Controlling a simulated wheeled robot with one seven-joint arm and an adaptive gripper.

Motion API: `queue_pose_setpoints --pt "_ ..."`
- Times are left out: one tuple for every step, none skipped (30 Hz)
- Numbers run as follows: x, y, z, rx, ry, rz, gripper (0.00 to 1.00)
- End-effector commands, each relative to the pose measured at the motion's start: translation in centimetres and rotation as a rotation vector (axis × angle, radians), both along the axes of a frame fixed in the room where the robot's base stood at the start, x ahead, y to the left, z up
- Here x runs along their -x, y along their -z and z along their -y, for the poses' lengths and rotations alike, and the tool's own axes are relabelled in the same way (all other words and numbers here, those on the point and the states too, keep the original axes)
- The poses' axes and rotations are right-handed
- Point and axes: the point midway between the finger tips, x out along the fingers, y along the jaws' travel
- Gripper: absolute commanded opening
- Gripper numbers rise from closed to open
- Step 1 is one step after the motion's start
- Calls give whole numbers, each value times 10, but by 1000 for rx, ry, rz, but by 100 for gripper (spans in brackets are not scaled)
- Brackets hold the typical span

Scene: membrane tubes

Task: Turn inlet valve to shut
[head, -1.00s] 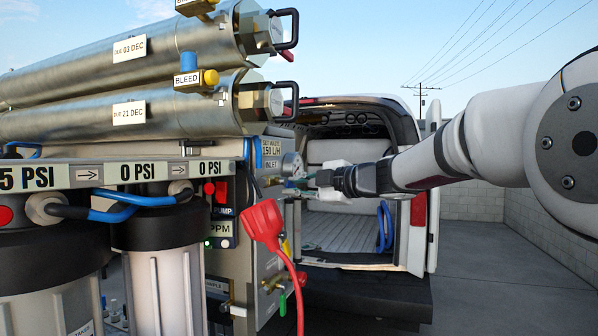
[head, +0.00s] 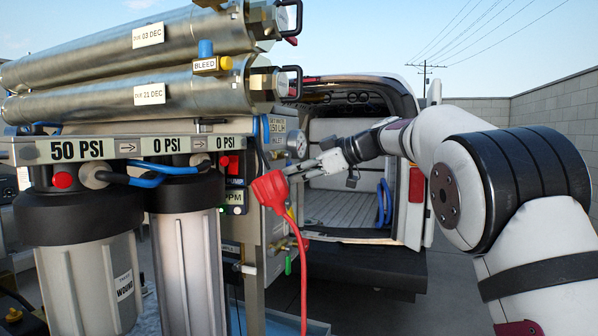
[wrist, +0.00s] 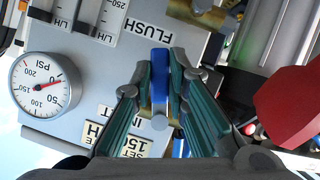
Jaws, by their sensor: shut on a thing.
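A blue lever handle (wrist: 160,75) shows in the wrist view, in front of the grey panel with a partly hidden IN... label (wrist: 108,118) close by. My gripper (wrist: 166,84) is shut on this blue handle, with one green-padded finger on either side of it. In the head view my gripper (head: 296,169) reaches in from the right to the panel's edge, below the round gauge. The handle between its fingers is not clear in that view.
A red plug-like piece (head: 270,189) on a red cable hangs close to my fingers. A pressure gauge (wrist: 39,86) and a brass fitting (wrist: 198,12) are near the handle. The steel tubes (head: 130,90) lie at upper left. An open van (head: 350,190) stands behind.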

Motion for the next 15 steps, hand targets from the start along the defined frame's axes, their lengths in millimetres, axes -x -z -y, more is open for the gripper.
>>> queue_pose_setpoints --pt "1 4 -1 -10 -3 -39 0" --pt "1 4 -1 -18 -2 -62 0" --pt "3 4 -1 -29 -3 -90 0" --pt "3 4 -2 -36 -3 -111 0" --pt "4 5 -2 -43 -3 -131 0" --pt "5 5 -3 -53 -3 -157 0" --pt "6 5 -3 -59 -2 -175 0" --pt "7 5 -3 -65 -3 -191 0" --pt "8 5 -3 -73 -2 -211 0" --pt "8 5 -4 -78 -1 -226 0" --pt "9 5 -4 -83 -3 -238 0" --pt "10 5 -4 -90 -2 -256 0" --pt "10 5 -4 -93 -2 -266 0" --pt "11 5 -4 -97 -1 -275 0" --pt "11 5 -4 -102 -1 -288 0"
